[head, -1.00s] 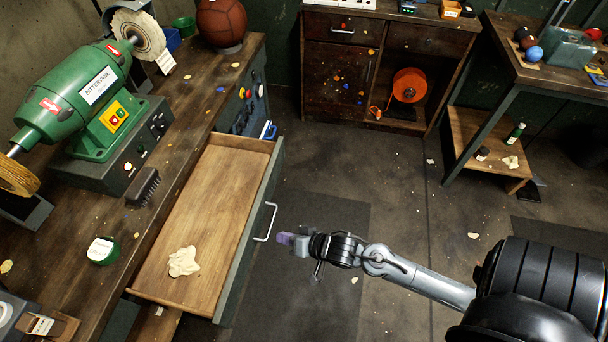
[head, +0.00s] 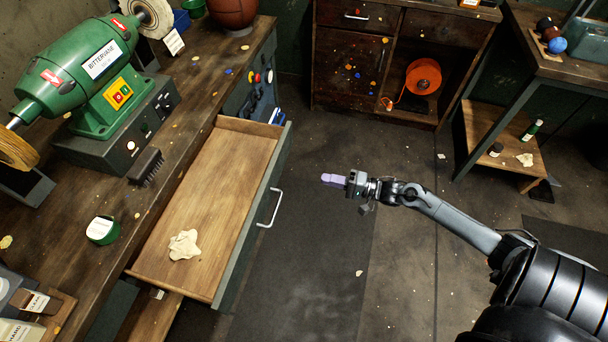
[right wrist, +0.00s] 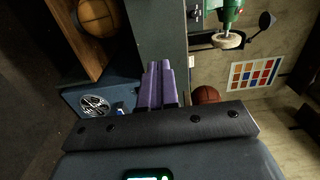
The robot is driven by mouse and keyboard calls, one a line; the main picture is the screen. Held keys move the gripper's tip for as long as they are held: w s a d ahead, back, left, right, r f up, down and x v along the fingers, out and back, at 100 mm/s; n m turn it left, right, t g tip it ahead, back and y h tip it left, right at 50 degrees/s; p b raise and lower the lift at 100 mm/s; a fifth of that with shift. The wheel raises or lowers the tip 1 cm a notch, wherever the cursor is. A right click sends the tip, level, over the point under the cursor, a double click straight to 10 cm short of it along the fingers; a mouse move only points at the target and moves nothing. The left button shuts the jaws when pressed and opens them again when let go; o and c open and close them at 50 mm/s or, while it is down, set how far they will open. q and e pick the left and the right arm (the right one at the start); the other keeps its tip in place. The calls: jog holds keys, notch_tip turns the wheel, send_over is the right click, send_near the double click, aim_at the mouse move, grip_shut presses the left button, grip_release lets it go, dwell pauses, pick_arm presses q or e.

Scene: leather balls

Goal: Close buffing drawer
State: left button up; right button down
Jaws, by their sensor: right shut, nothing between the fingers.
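The buffing drawer (head: 216,185) is pulled out from the workbench, its inside bare wood with a pale crumpled cloth or scrap (head: 184,245) near its front-left end. Its front panel carries a metal bar handle (head: 273,208). My right gripper (head: 328,180) is to the right of the handle, apart from it, with purple fingers shut and empty, pointing left towards the drawer. The same fingers show in the right wrist view (right wrist: 157,86). My left gripper is out of view.
A green buffing machine (head: 85,75) stands on the workbench (head: 150,200), with a brush (head: 146,166) and a green tin (head: 102,229). A dark cabinet with an orange reel (head: 423,77) is at the back. Floor between drawer and right arm is clear.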

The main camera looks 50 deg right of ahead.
jog(key=b, duration=0.5)
send_near(278, 168)
jog(key=x, duration=0.3)
jog(key=f+x, duration=0.1)
jog(key=x, duration=0.1)
jog(key=shift+w, duration=0.35)
jog(key=shift+w+a+r, duration=0.15)
jog(key=shift+w+a, duration=0.15)
jog(key=shift+w, duration=0.2)
jog(key=shift+w, duration=0.15)
